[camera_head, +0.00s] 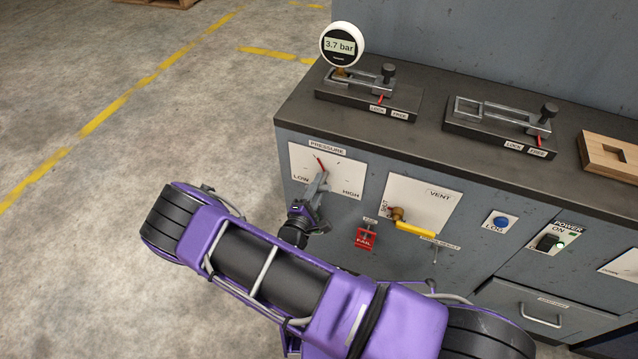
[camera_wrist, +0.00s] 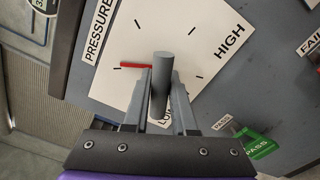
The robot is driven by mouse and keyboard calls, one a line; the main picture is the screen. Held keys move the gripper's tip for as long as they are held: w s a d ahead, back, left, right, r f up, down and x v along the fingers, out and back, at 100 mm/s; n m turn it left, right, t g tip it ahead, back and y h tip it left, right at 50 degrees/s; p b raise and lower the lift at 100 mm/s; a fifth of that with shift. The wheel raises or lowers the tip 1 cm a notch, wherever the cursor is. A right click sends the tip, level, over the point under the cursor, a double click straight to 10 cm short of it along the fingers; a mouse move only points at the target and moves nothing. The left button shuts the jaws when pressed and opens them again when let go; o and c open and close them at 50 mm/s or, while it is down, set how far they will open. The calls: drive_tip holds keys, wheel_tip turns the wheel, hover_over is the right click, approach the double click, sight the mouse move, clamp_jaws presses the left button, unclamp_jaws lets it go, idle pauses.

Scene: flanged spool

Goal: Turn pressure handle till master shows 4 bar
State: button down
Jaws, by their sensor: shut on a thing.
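The pressure handle shows as a grey round knob (camera_wrist: 162,88) in the wrist view, in front of the white PRESSURE plate (camera_head: 336,178) marked LOW and HIGH. My gripper (camera_wrist: 161,85) is shut on it, one finger on each side. The handle's red pointer (camera_head: 319,163) also shows in the head view, on the upper part of the plate. The round white gauge (camera_head: 342,45) reads 3.7 bar and stands in the left clamp fixture (camera_head: 366,90) on the bench top. In the head view my gripper (camera_head: 316,190) partly hides the handle.
A yellow VENT lever (camera_head: 415,229) and a red FAIL tag (camera_head: 367,238) are right of my gripper. A blue LOG button (camera_head: 501,222) and a POWER switch (camera_head: 549,243) are farther right. An empty fixture (camera_head: 500,122) and wooden block (camera_head: 610,157) are on top. Floor at left is clear.

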idle(0.3)
drive_tip(key=c, duration=0.8)
unclamp_jaws()
drive_tip(key=shift+o, duration=0.2)
drive_tip(key=shift+s, duration=0.1)
drive_tip(key=v, duration=1.7)
drive_tip(key=shift+s+a, duration=0.1)
